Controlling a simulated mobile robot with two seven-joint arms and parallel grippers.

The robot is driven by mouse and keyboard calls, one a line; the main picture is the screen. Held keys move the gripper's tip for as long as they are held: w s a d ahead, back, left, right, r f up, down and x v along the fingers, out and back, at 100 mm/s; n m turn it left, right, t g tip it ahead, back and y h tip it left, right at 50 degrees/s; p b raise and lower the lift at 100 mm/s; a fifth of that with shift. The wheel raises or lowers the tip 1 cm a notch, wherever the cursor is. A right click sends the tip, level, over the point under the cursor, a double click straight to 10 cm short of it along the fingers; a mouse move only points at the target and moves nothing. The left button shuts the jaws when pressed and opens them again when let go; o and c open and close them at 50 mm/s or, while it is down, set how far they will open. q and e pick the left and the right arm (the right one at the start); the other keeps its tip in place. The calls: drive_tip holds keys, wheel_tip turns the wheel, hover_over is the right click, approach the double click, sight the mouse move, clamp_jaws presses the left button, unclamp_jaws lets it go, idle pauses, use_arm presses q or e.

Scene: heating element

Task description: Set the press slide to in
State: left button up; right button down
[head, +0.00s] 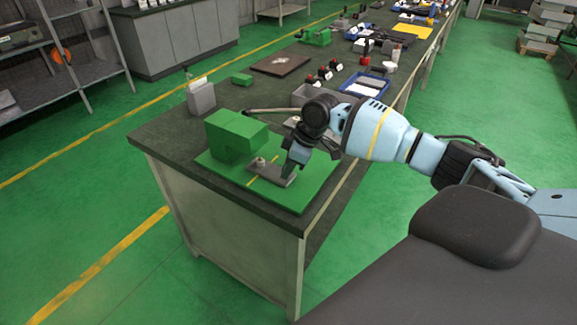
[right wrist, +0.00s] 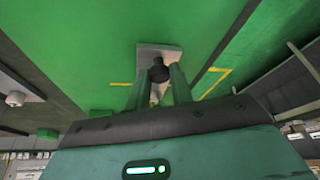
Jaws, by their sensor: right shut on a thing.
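The press is a green block (head: 236,134) on a green base plate (head: 310,190) at the near corner of the bench. Its grey flat slide (head: 268,173) lies on the plate, out in front of the block, with a yellow line beside it. My right gripper (head: 288,174) reaches down onto the right end of the slide. In the right wrist view my right gripper (right wrist: 158,80) is shut on a dark knob (right wrist: 158,72) beside the grey slide plate (right wrist: 150,50). The fingers hide part of the knob. My left gripper is not in view.
A grey box (head: 201,97) stands behind the press at the left. The bench's front edge is close to the base plate.

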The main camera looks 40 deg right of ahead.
sight(272, 172)
drive_tip(key=shift+w+a+f+b, duration=0.15)
drive_tip(key=shift+w+a, duration=0.1)
drive_tip(key=shift+w, duration=0.3)
drive_tip(key=shift+w+a+r+b, duration=0.1)
drive_tip(key=shift+w+a+b, duration=0.1)
drive_tip(key=shift+w, duration=0.35)
drive_tip(key=shift+w+a, duration=0.2)
drive_tip(key=shift+w, duration=0.25)
drive_tip(key=shift+r, duration=0.2)
drive_tip(key=c, duration=1.5)
unclamp_jaws()
drive_tip(key=shift+c, duration=0.2)
drive_tip(key=shift+o, duration=1.4)
drive_tip(key=shift+w+f, duration=0.1)
drive_tip(key=shift+w, duration=0.05)
